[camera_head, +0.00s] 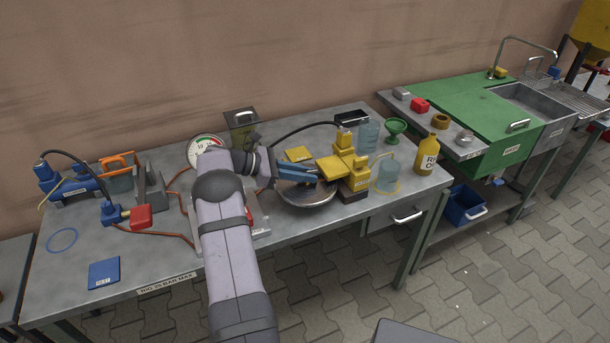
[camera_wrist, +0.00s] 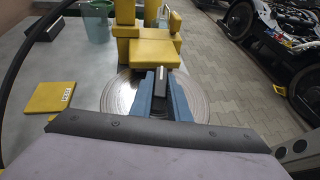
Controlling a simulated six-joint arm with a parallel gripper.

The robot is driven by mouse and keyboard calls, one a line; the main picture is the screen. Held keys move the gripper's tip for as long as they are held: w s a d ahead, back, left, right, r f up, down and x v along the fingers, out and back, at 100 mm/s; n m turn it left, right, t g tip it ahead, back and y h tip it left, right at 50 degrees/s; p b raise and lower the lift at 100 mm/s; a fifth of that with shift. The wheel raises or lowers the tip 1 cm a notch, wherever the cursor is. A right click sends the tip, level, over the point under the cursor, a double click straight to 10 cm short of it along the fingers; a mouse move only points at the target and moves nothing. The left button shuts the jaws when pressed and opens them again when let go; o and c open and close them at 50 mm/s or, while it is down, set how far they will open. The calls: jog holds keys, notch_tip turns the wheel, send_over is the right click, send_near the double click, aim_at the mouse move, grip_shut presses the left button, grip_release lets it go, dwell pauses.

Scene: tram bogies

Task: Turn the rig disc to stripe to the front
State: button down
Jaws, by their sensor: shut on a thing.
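The rig disc (camera_head: 306,198) is a round silver plate lying flat at the right part of the grey bench. A yellow caliper-like block (camera_head: 345,165) stands over its right side; in the wrist view the block (camera_wrist: 150,52) covers its far edge. My gripper (camera_head: 314,174) has blue fingers and reaches over the disc from the left. In the wrist view my gripper (camera_wrist: 161,92) is shut on a dark block (camera_wrist: 161,76) with a pale mark, above the disc (camera_wrist: 116,92). Whether the block is fixed to the disc is hidden. I cannot make out a stripe on the disc.
A black hose arches over to the yellow block. A yellow plate (camera_wrist: 50,97) lies left of the disc. A blue hand pump (camera_head: 75,186) and a gauge (camera_head: 204,147) stand left.

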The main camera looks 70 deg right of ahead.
aim_at(282, 184)
jog(key=shift+r+m+y, duration=0.1)
jog(key=shift+m+y, duration=0.3)
jog(key=c, duration=1.7)
grip_release()
jog(key=shift+w, duration=0.1)
jog(key=shift+b+v, duration=0.7)
jog(key=shift+v, duration=2.9)
